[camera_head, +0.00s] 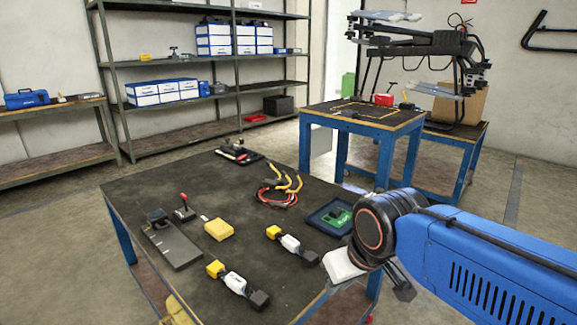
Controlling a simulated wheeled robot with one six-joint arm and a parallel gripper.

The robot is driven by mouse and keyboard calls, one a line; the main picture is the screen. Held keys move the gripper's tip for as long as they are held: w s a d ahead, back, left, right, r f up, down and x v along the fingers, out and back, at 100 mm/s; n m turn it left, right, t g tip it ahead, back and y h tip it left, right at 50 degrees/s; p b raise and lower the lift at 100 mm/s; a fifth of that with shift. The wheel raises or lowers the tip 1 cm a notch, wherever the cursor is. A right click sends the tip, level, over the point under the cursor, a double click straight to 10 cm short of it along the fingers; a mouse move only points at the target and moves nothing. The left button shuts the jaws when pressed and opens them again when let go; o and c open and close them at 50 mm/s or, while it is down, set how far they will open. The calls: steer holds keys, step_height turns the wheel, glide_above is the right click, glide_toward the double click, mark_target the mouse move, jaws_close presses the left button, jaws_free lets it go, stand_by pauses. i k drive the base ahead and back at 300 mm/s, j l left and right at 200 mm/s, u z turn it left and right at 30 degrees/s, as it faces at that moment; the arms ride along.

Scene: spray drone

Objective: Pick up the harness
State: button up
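A wire harness (280,190) of red and black cable with yellow branches lies in a loose bundle on the dark top of the blue-legged table (190,185), towards its far right part.
A green board in a dark tray (318,222) lies between the harness and my wrist. A yellow block (218,229), a red-topped switch (184,207) and a grey plate (172,246) lie left.

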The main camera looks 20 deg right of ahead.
mark_target(377, 190)
steer(key=z, duration=1.05)
